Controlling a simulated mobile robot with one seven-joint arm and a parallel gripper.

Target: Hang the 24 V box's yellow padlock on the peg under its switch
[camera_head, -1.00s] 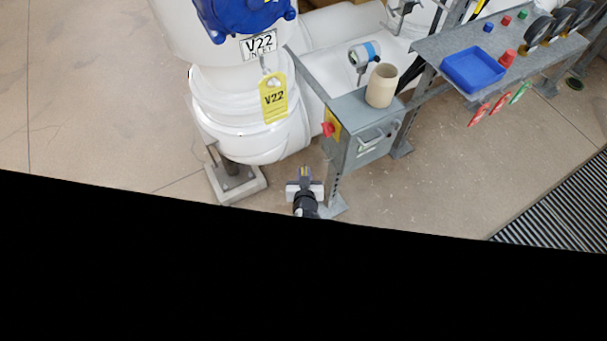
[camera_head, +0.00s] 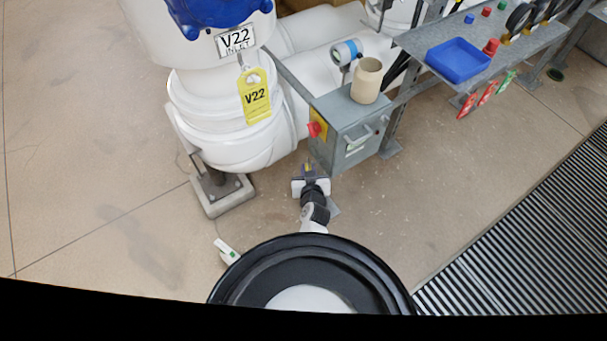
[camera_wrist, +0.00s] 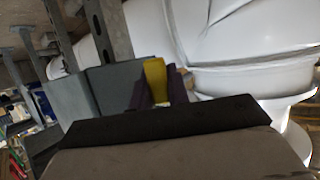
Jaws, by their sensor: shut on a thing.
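The grey switch box (camera_head: 340,150) stands on a post by the white pipe, with a red switch (camera_head: 314,129) on a yellow plate on its left face. No peg under the switch can be made out. My gripper (camera_head: 309,168) is low in front of the box, below the switch and apart from it in the picture. In the wrist view the purple fingers (camera_wrist: 160,97) are shut on the yellow padlock (camera_wrist: 155,80), of which a yellow part shows between them. The box's grey side (camera_wrist: 110,80) shows just left of the fingers there. The rest of the padlock is hidden.
A beige cup (camera_head: 367,80) stands on the box. A yellow V22 tag (camera_head: 255,96) hangs on the white pipe (camera_head: 225,135) to the left. A bench with a blue tray (camera_head: 458,60) is at right. The floor in front is clear up to a grating (camera_head: 520,240).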

